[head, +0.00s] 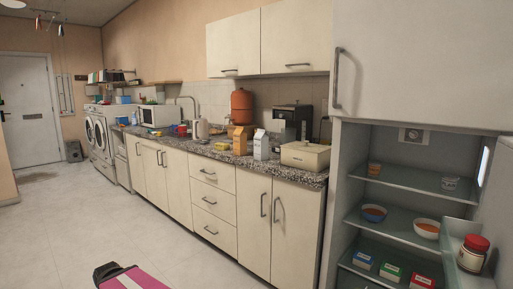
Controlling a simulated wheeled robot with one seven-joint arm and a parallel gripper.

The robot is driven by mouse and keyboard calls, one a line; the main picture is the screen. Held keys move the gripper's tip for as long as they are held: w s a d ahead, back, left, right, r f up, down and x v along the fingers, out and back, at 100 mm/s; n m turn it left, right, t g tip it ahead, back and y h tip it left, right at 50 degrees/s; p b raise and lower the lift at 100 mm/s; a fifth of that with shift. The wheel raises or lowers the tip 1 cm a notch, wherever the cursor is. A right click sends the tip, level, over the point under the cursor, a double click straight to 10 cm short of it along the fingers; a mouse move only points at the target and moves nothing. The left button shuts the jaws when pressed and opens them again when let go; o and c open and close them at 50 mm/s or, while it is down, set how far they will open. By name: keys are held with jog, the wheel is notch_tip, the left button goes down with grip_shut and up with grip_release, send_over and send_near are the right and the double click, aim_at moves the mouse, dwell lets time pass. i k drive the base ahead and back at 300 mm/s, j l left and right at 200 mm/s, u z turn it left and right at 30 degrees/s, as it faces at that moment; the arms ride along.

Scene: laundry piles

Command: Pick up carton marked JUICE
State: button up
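Two gable-top cartons stand upright side by side on the kitchen counter. One is an orange-brown carton (240,141) and the other is a white carton (261,146) just to its right. The lettering on both is too small to read, so I cannot tell which is marked JUICE. My gripper is not in view.
The speckled counter (291,172) also holds a cream box (305,156), a coffee machine (294,121), a kettle (202,128) and a microwave (160,116). An open fridge (345,190) stands at right. A pink-striped object (130,279) lies low in front. The floor at left is clear.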

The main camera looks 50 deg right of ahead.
aim_at(239, 136)
jog(key=i+l, duration=0.25)
jog(key=i, duration=0.15)
jog(key=i+l, duration=0.2)
jog(key=i, duration=0.2)
jog(key=i+l+z, duration=0.1)
jog(key=z, duration=1.55)
